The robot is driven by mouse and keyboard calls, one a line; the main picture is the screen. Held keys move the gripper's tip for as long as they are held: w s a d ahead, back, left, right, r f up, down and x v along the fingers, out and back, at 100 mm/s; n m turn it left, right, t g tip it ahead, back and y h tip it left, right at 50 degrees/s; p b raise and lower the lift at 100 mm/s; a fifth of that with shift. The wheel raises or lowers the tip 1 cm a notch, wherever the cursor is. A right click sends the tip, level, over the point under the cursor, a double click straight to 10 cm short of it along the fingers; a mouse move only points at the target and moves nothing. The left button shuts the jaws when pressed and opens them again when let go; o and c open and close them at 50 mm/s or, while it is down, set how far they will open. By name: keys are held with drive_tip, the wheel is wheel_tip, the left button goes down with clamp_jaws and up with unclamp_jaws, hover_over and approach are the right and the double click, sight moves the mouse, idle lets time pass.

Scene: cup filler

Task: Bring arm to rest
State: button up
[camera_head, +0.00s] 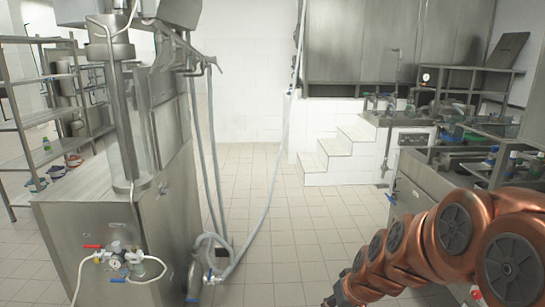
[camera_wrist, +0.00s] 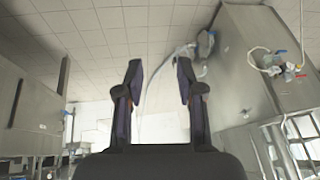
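My copper-coloured arm (camera_head: 450,245) reaches in from the lower right of the head view, low over the floor at the right. My gripper is cut off at the bottom edge there. In the wrist view my gripper (camera_wrist: 160,82) shows two dark fingers standing apart, with nothing between them. It is open and empty, with tiled floor seen behind the gap. The wrist view looks upside down, with the floor at the top.
The steel filling machine (camera_head: 115,225) stands at the left with hoses (camera_head: 255,235) hanging to the floor. Shelves (camera_head: 45,115) stand at the far left. A cluttered steel counter (camera_head: 425,180) is at the right, beside my arm. White steps (camera_head: 340,150) rise behind. The middle tiled floor (camera_head: 300,230) is clear.

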drive_tip(key=s+d+r+g+h, duration=0.1)
drive_tip(key=s+r+g, duration=0.2)
drive_tip(key=s, duration=1.1)
drive_tip(key=s+d+r+m+g+h+p, duration=0.1)
drive_tip(key=s+d+r+g, duration=0.1)
drive_tip(key=s, duration=1.3)
drive_tip(key=shift+s+r+m+g, duration=0.3)
drive_tip(key=shift+r+g, duration=0.4)
drive_tip(key=shift+r, duration=0.05)
drive_tip(key=shift+d, duration=0.15)
